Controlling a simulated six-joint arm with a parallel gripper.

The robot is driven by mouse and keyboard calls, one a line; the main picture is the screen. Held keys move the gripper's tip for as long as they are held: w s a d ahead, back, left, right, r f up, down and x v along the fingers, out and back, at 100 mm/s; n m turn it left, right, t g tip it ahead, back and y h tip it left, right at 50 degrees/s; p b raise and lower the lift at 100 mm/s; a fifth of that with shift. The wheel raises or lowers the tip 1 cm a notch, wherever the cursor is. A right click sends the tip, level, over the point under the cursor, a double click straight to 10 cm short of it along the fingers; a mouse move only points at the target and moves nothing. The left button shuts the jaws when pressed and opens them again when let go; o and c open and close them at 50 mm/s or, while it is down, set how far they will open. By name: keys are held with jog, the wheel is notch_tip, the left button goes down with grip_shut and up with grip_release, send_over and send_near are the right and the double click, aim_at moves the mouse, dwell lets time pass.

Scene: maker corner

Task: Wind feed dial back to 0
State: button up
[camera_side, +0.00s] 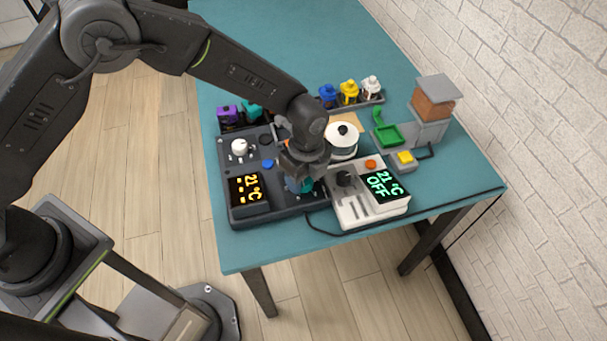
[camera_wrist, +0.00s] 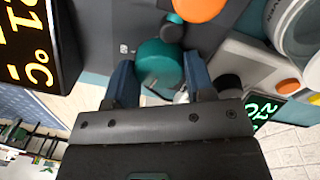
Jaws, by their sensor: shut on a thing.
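A teal round dial (camera_wrist: 160,66) stands on the dark control unit (camera_side: 262,212), which has an amber display (camera_side: 248,190) reading 21 °C. My gripper (camera_side: 303,184) points down over the front right part of this unit. In the wrist view my gripper (camera_wrist: 162,82) has its two blue fingers on either side of the teal dial, shut on it. A small pale mark is on the panel beside the dial, too small to read. The dial's pointer and scale cannot be made out. In the side view my gripper mostly hides the dial.
A white pot (camera_side: 342,148) is behind. A white knob (camera_side: 239,147) and blue button (camera_side: 268,163) lie left.

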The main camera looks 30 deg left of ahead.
jog(key=n, duration=0.4)
jog(key=shift+n, duration=0.4)
jog(key=n, duration=0.5)
jog(key=shift+h, duration=0.3)
jog(key=n, duration=0.5)
jog(key=shift+a, duration=0.1)
jog(key=n, duration=0.4)
jog(key=shift+n+t, duration=0.3)
jog(key=shift+n, duration=0.1)
jog(key=o, duration=0.9)
jog(key=shift+r, duration=0.15)
jog(key=r, duration=0.9)
jog(key=a+r, duration=0.1)
jog(key=r, duration=0.3)
jog(key=shift+w+r, duration=0.1)
jog(key=shift+r, duration=0.2)
